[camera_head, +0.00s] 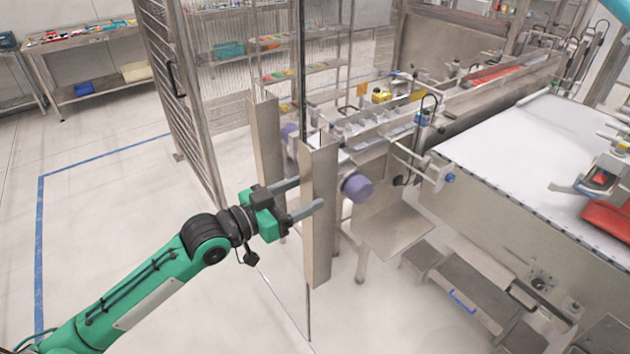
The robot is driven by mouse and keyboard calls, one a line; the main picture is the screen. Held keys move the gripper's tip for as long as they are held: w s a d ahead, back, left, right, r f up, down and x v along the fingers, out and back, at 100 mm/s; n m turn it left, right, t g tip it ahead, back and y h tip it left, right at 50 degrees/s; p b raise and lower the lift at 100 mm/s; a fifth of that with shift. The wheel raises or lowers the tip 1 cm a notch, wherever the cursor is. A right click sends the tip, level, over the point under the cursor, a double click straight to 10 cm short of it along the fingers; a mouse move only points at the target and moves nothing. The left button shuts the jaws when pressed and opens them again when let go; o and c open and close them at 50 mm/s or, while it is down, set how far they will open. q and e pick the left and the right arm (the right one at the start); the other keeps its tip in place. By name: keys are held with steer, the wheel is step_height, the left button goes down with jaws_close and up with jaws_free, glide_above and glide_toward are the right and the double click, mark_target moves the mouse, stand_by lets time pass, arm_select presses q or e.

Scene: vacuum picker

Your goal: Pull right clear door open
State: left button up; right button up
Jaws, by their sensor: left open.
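The right clear door is see-through and hard to make out; a thin dark upright edge (303,60) runs down the middle of the view. A tall bent metal plate (320,225), which looks like a door handle, stands along this edge. A second similar plate (265,150) stands to its left. My left gripper (310,194) is open, its fingers pointing right at the nearer plate. The lower finger overlaps the plate in front; the upper finger ends at its left edge, its tip possibly hidden behind. Contact cannot be told. My right gripper is out of view.
Behind the plates is a metal machine with purple round knobs (357,187) and a white conveyor (540,150). A mesh gate (190,80) stands at the left back. Shelves (90,60) line the far left. The floor at left, marked by blue tape (105,155), is clear.

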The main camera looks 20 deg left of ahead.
arm_select(q)
steer(key=shift+p+x, duration=0.55)
steer(key=shift+x, duration=1.45)
steer(key=shift+s, duration=0.1)
steer(key=shift+c, duration=0.2)
jaws_close()
